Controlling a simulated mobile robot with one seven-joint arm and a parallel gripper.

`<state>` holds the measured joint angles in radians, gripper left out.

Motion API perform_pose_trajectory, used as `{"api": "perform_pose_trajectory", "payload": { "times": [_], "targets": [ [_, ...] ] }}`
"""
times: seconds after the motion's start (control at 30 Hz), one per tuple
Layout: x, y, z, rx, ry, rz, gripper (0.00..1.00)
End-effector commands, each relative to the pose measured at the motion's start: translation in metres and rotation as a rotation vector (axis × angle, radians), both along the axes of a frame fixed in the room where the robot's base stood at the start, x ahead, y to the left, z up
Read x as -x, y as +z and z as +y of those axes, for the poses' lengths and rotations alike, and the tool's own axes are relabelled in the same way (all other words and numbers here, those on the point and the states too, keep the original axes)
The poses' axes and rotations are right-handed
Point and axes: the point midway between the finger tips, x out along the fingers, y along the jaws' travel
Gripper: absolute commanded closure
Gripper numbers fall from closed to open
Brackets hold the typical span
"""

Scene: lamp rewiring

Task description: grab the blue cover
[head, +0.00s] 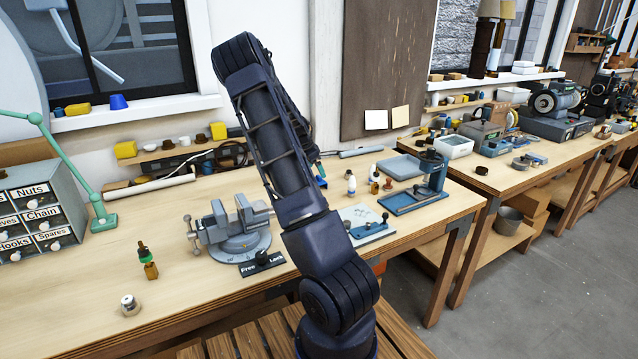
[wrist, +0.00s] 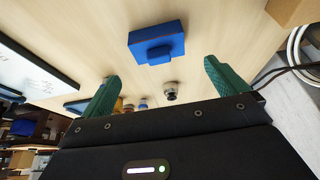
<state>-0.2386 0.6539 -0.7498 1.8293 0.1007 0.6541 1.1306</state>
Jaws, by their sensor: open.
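A blue boxy piece (wrist: 157,40), which looks like the blue cover, lies on the pale wood bench top in the wrist view. It has a smaller raised block on its near side. In the head view my gripper is mostly hidden behind my arm.
A small metal-and-dark round part (wrist: 171,91) shows between the fingers in the wrist view. A grey vise (head: 236,228) stands left of my arm. Small bottles (head: 351,184) stand near my arm.

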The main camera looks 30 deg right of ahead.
Motion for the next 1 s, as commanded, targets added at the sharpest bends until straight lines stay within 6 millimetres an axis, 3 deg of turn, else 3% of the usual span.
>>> {"api": "perform_pose_trajectory", "payload": {
  "times": [0.1,0.37,0.6,0.9,1.0],
  "targets": [
    [0.001,-0.015,-0.006,-0.001,-0.001,0.002,0.02],
    [0.001,-0.031,-0.011,-0.001,0.000,0.003,0.02],
    [0.001,-0.061,-0.023,-0.001,-0.001,0.002,0.02],
    [0.000,-0.067,-0.026,-0.001,0.000,0.000,0.02],
    [0.000,-0.067,-0.025,-0.001,0.000,0.000,0.19]
  ]
}}
